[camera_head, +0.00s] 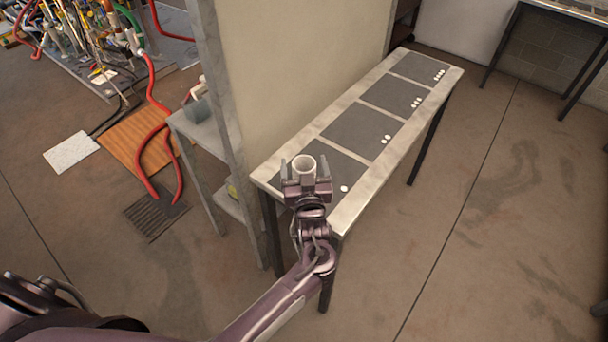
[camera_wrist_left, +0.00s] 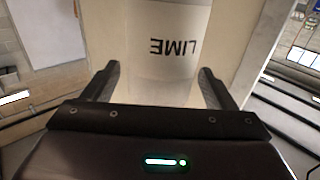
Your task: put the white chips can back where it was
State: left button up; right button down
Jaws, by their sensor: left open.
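The white chips can (camera_head: 303,167) is upright over the nearest dark square (camera_head: 334,172), the one with a single white dot, on the long narrow table. Its lower part is hidden behind my gripper in the head view, so I cannot see its base there. In the left wrist view the can (camera_wrist_left: 172,50) shows the word LIME, upside down. My left gripper (camera_head: 304,168) is open, with one finger on each side of the can. In the left wrist view gaps show between the fingers (camera_wrist_left: 158,82) and the can. My right gripper is not in view.
The table (camera_head: 356,197) has several dark squares marked with white dots; the farther squares are empty. A tall beige panel (camera_head: 300,70) stands along its left side. A shelf (camera_head: 205,135), red hoses (camera_head: 150,75) and a wooden board (camera_head: 138,145) are at left.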

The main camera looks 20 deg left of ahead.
pick_arm(q)
jog(key=c, duration=1.3)
jog(key=shift+r, duration=0.1)
jog(key=shift+c, duration=0.6)
jog(key=shift+r, duration=0.1)
